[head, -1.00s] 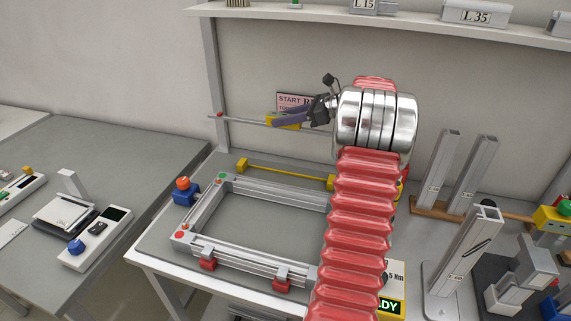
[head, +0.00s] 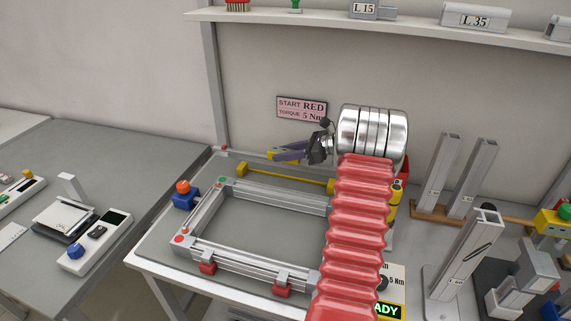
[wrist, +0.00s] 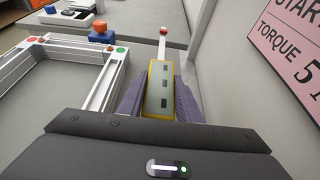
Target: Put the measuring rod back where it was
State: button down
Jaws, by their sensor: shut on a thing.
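The measuring rod (wrist: 160,88) is in my gripper (wrist: 160,105). It has a yellow-sided grey grip and a thin end with a red tip, which points away from me in the wrist view. My gripper (head: 288,153) is shut on the grip, with purple fingers on both sides. In the head view it is behind the aluminium frame, near a yellow two-post rack (head: 285,172) on the bench. The rod looks close above or behind the rack; I cannot tell if they touch. The rod's near end is hidden.
The aluminium frame (head: 245,257) with red clamps lies in front. A blue block with an orange knob (head: 185,194) stands at its left. A sign (head: 302,108) hangs on the wall behind. Upright profiles (head: 440,172) stand to the right. A shelf (head: 400,28) runs above.

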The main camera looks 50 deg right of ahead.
aim_at(316, 166)
jog(key=shift+f, duration=2.2)
jog(key=shift+f, duration=0.15)
jog(key=c, duration=1.3)
grip_release()
jog(key=shift+s+d+r, duration=0.1)
jog(key=shift+s+r, duration=0.1)
jog(key=v, duration=1.1)
jog(key=shift+s+d+r, duration=0.2)
jog(key=shift+r, duration=0.05)
jog(key=shift+a, duration=0.1)
